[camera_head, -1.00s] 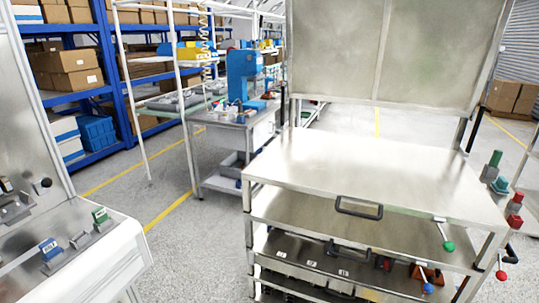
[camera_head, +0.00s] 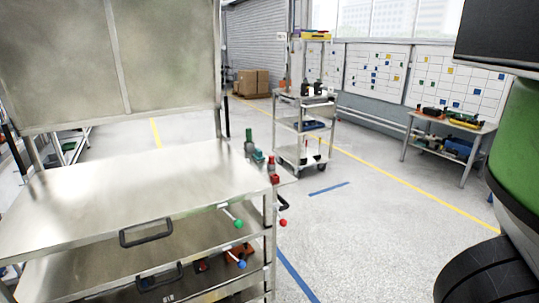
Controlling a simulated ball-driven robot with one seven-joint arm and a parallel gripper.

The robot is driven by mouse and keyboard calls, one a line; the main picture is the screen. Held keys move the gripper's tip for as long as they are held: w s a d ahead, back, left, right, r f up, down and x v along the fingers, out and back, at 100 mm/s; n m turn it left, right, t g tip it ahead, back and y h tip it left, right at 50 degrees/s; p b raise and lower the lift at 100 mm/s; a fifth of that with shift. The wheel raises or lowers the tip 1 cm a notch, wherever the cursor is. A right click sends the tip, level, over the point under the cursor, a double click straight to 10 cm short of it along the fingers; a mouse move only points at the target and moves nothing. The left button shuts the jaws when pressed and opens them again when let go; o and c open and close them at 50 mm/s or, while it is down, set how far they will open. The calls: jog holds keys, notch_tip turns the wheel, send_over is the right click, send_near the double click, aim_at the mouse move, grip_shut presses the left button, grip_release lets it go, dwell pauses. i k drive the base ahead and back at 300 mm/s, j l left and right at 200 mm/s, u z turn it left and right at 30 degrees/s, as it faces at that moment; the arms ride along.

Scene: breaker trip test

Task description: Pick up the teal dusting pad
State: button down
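I cannot make out the teal dusting pad for certain. A small teal item (camera_head: 258,156) sits on a side ledge at the right end of the steel workbench (camera_head: 135,185), between a green upright item and red ones. It is too small to tell whether it is the pad. My gripper is not in view.
A green upright item (camera_head: 249,141) and red items (camera_head: 273,170) share the ledge. Levers with a green knob (camera_head: 238,223), blue knob (camera_head: 241,264) and red knob (camera_head: 283,222) stick out. A steel trolley (camera_head: 304,125) and side table (camera_head: 450,128) stand behind open floor.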

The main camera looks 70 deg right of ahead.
aim_at(258, 157)
jog(key=z, duration=1.6)
